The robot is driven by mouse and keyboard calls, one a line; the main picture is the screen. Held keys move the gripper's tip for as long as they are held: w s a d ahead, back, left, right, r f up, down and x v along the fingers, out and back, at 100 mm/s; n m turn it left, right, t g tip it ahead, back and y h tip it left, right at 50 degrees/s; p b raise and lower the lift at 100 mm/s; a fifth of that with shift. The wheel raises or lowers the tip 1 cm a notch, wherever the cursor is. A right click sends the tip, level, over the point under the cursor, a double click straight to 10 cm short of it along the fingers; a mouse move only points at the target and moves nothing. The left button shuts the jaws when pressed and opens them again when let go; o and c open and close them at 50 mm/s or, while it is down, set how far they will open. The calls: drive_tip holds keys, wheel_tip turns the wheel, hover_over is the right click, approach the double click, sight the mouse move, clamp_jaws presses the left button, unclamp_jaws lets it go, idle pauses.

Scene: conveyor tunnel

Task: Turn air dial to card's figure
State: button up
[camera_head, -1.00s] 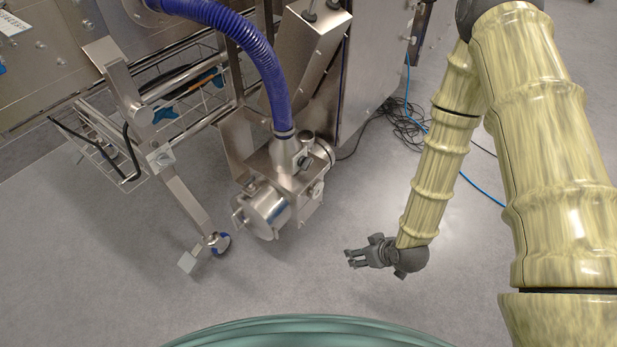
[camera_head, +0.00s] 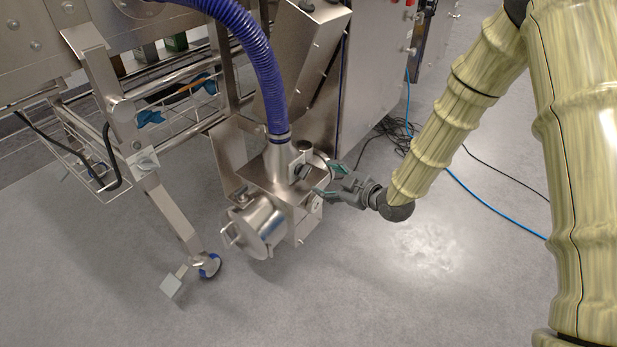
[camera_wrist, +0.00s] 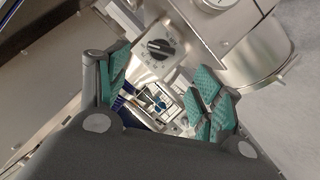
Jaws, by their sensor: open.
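The air dial (camera_wrist: 158,47) is a black knob with a light pointer line on a pale plate with marks around it. It sits just beyond my open fingers in the wrist view; its figures are too small to read. My gripper (camera_head: 335,181) is open and empty, with green finger pads, which also show in the wrist view (camera_wrist: 168,92). In the head view it is at the right side of the steel blower unit (camera_head: 262,183).
A blue hose (camera_head: 262,70) runs up from the steel unit. A metal leg (camera_head: 172,212) and wire basket (camera_head: 190,108) stand left. Cables (camera_head: 400,130) lie behind; the front floor is clear.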

sight(307, 173)
drive_tip(key=b+x, duration=0.3)
drive_tip(key=x, duration=0.6)
drive_tip(key=shift+w+a+f, duration=0.1)
drive_tip(key=shift+f, duration=0.05)
drive_tip(key=c, duration=1)
